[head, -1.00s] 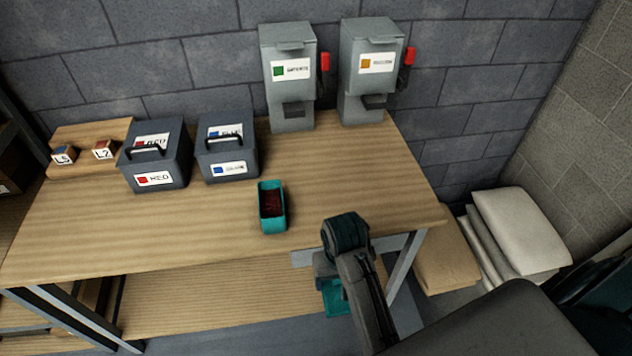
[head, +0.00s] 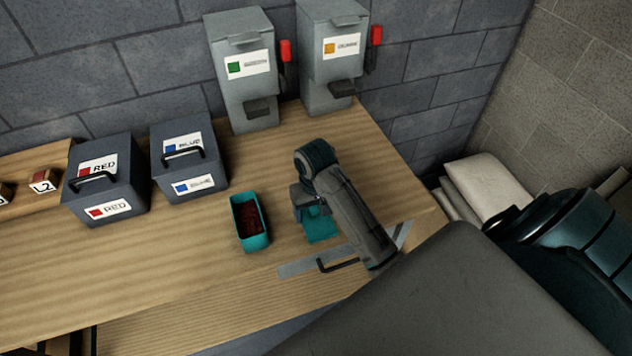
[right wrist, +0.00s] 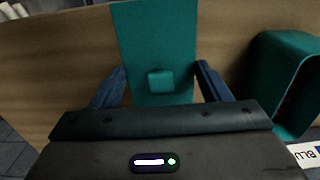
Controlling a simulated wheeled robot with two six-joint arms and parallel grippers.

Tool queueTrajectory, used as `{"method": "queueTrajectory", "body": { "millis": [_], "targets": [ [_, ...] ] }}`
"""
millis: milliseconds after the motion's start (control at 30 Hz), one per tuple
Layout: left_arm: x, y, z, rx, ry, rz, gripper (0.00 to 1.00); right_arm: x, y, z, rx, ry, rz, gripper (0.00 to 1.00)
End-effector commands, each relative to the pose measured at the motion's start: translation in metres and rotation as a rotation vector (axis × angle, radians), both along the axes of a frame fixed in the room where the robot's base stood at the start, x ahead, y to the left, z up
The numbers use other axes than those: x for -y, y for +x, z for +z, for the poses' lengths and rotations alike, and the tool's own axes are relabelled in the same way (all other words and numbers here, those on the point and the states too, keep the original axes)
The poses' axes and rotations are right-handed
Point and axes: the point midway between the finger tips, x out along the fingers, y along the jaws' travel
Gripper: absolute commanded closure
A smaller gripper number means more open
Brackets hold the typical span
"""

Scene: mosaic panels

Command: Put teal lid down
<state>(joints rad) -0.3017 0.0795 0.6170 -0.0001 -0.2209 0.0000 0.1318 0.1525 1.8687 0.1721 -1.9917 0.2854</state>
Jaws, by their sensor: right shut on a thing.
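The teal lid (head: 320,226) is a flat rectangular plate with a small square knob. It is in my right gripper (head: 308,208), over the right part of the workbench near its front edge. In the right wrist view the lid (right wrist: 155,40) spans between the two blue fingers, which are shut on it around the knob. I cannot tell whether the lid touches the wood. An open teal box (head: 249,222) with dark red pieces inside stands just left of the lid; its side (right wrist: 283,75) shows in the right wrist view. My left gripper is not in view.
A red-labelled bin (head: 107,185) and a blue-labelled bin (head: 190,165) stand at the back left. Two grey dispensers (head: 243,75) with red levers stand along the wall. A block marked L2 (head: 44,181) is far left. Bare wood lies around the teal box.

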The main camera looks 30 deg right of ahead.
Motion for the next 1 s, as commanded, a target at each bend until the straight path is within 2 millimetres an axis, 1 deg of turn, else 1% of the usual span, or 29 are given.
{"method": "queueTrajectory", "body": {
  "millis": [33,100,167,267,333,400,500,600,933,967,1000],
  "targets": [
    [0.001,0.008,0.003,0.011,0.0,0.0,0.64,0.008,0.007,0.002,-0.001,-0.003,-0.002,0.52],
    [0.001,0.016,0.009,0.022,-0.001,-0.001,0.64,0.013,0.014,0.003,-0.001,-0.001,-0.001,0.52],
    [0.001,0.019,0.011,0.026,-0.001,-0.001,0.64,0.016,0.017,0.001,-0.001,0.0,0.0,0.52],
    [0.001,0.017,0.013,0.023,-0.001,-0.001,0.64,0.021,0.022,0.001,0.0,-0.001,0.0,0.52],
    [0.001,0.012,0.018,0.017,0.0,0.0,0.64,0.025,0.026,-0.002,-0.004,0.001,-0.001,0.52],
    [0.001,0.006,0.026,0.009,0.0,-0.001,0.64,0.023,0.025,-0.014,-0.006,0.002,-0.001,0.52],
    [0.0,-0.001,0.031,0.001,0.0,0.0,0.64,0.024,0.025,-0.028,-0.005,0.002,-0.001,0.52],
    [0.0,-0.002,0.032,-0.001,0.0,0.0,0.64,0.024,0.025,-0.036,-0.002,0.0,0.0,0.52],
    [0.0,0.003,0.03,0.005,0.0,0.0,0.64,0.023,0.026,-0.04,0.0,0.001,0.0,0.52],
    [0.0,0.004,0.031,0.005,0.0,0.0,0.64,0.023,0.026,-0.04,0.0,0.001,0.0,0.24],
    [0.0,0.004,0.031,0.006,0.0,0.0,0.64,0.023,0.026,-0.04,0.0,0.001,0.0,0.16]
  ]
}}
